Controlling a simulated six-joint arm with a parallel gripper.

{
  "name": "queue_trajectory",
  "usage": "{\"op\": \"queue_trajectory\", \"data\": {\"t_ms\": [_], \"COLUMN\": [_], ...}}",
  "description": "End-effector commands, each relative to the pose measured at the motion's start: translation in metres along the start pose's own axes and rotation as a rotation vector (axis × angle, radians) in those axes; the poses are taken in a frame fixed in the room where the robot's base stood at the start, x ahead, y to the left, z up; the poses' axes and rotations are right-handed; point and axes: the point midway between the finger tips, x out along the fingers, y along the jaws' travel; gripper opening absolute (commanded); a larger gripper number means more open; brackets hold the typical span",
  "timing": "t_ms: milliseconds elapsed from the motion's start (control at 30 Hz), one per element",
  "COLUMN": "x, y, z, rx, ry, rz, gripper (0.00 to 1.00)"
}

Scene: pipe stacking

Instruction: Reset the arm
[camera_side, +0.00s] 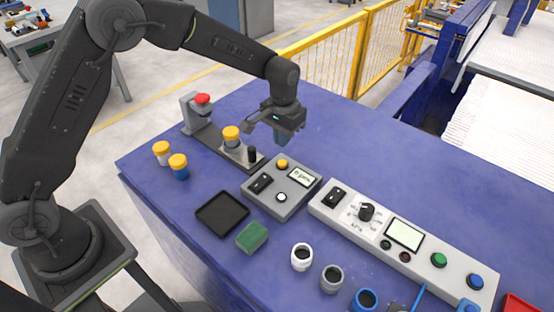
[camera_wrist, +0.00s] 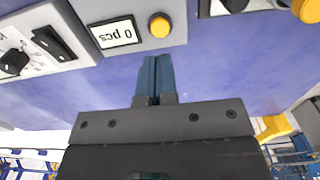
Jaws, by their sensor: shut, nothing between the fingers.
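My gripper (camera_side: 283,140) hangs over the blue table, pointing down, behind the grey counter box in the side view. In the wrist view its two blue-grey fingers (camera_wrist: 155,78) are together, with nothing between them. The counter box (camera_side: 300,200) has a yellow button and a small display (camera_wrist: 115,33) that reads "0 pcs". It lies just beyond the fingertips in the wrist view. I cannot tell the exact height of the fingertips above the table.
A fixture with a red knob (camera_side: 202,99) and a yellow-capped part (camera_side: 231,136) stands left of my gripper. Two yellow-capped bottles (camera_side: 178,166), a black tray (camera_side: 222,214), a green block (camera_side: 252,237), several pipe rings (camera_side: 302,257) and a long control panel (camera_side: 404,235) lie nearer. The table's back right is clear.

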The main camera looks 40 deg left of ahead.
Motion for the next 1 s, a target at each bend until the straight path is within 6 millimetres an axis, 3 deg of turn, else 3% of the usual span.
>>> {"op": "queue_trajectory", "data": {"t_ms": [133, 267, 400, 600, 800, 1000], "x": [-0.028, -0.075, -0.123, -0.173, -0.197, -0.199], "y": [-0.005, -0.016, -0.029, -0.045, -0.058, -0.066], "z": [0.009, 0.032, 0.069, 0.132, 0.199, 0.257], "rx": [-0.001, -0.002, -0.002, -0.002, -0.002, -0.002], "ry": [0.032, 0.088, 0.155, 0.252, 0.35, 0.438], "rz": [0.004, 0.01, 0.015, 0.017, 0.014, 0.007], "gripper": [0.0, 0.0, 0.0, 0.0, 0.0, 0.0]}}
